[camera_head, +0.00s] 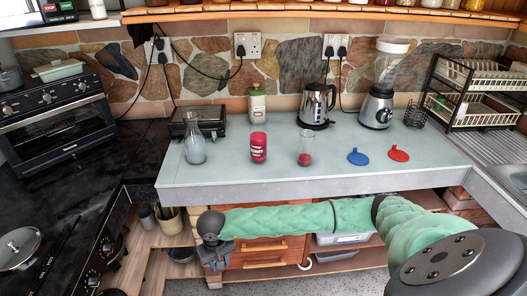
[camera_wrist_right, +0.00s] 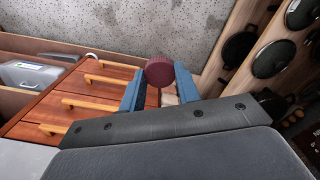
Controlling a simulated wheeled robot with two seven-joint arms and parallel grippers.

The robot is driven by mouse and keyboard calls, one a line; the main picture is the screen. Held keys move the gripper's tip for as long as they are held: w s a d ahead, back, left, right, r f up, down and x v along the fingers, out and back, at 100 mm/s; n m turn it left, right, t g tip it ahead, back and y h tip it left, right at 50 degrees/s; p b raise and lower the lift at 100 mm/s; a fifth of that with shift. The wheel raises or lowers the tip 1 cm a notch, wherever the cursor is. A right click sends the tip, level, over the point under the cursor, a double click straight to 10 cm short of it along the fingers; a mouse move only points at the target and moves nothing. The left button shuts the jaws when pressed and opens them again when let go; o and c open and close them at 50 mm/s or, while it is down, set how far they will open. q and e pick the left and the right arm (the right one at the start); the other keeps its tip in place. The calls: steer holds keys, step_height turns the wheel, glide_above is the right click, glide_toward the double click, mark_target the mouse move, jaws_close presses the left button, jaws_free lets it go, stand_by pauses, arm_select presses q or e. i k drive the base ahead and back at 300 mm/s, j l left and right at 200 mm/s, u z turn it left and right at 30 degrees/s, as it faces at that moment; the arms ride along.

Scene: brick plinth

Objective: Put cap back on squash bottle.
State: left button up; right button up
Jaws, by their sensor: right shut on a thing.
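The squash bottle (camera_head: 258,148) is red with a white label and stands upright on the pale counter. No separate cap can be made out on its top at this size. My right gripper (camera_head: 217,256) is in front of and below the counter's front edge, left of the bottle. In the right wrist view, my right gripper (camera_wrist_right: 160,82) is shut on a round dark red cap (camera_wrist_right: 159,71), held between the blue fingertips. The cap cannot be made out in the head view. My left gripper is not in view.
A glass carafe (camera_head: 194,140) stands left of the bottle, and a glass with red liquid (camera_head: 305,150) to its right. A blue lid (camera_head: 358,157) and a red lid (camera_head: 399,153) lie further right. A kettle (camera_head: 317,108) and blender (camera_head: 378,105) stand behind. The counter's front strip is clear.

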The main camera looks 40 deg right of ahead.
mark_target(258, 131)
steer(key=l, duration=0.5)
steer(key=k+l, duration=0.15)
steer(key=l, duration=0.35)
steer(key=l+u, duration=0.1)
steer(key=l, duration=0.4)
steer(key=k+l, duration=0.1)
steer(key=l, duration=0.4)
steer(key=k+l, duration=0.1)
steer(key=l, duration=0.4)
